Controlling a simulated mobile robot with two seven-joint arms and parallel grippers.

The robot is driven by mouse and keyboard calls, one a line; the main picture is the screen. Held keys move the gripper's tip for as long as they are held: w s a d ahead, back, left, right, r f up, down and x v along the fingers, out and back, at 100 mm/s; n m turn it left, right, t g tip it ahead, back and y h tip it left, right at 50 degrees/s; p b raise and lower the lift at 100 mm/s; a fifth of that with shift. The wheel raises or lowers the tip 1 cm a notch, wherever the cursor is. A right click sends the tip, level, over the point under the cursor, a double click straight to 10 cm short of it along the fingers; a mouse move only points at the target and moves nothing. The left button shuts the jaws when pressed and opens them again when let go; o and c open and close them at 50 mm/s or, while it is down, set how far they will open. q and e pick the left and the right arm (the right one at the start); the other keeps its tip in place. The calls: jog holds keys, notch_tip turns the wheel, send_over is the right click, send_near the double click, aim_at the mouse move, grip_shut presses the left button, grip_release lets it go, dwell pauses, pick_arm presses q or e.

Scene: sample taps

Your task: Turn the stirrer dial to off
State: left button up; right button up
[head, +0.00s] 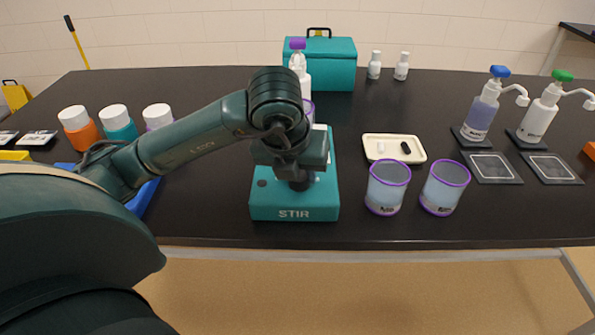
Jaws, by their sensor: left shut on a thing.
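The stirrer (265,207) is a teal box marked STIR on the near middle of the black table. My left arm comes in from the left, and my left gripper (300,182) points down at the front of the stirrer. It is shut on the stirrer dial, which the gripper mostly hides, so the dial's setting cannot be read. A small dark round spot shows on the stirrer's top, left of the gripper. My right gripper is not in view.
Two purple-rimmed beakers (387,188) (445,187) stand close right of the stirrer, before a cream tray (394,149). A purple-capped bottle (299,66) stands behind my arm. Two pump bottles (482,110) (539,113) stand at the right. Capped jars (79,132) stand left.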

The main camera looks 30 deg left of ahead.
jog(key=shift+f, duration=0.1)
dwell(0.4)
pick_arm(q)
jog(key=o, duration=1)
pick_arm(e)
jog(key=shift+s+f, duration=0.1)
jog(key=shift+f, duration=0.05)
pick_arm(q)
jog(key=p+v, duration=0.4)
jog(key=v, duration=0.9)
jog(key=shift+r, duration=0.1)
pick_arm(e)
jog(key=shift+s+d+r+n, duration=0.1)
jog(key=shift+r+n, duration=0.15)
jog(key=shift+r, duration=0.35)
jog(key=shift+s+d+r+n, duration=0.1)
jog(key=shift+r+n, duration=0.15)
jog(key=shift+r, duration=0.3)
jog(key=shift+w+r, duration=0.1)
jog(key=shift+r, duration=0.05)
pick_arm(q)
jog(key=shift+s, duration=0.15)
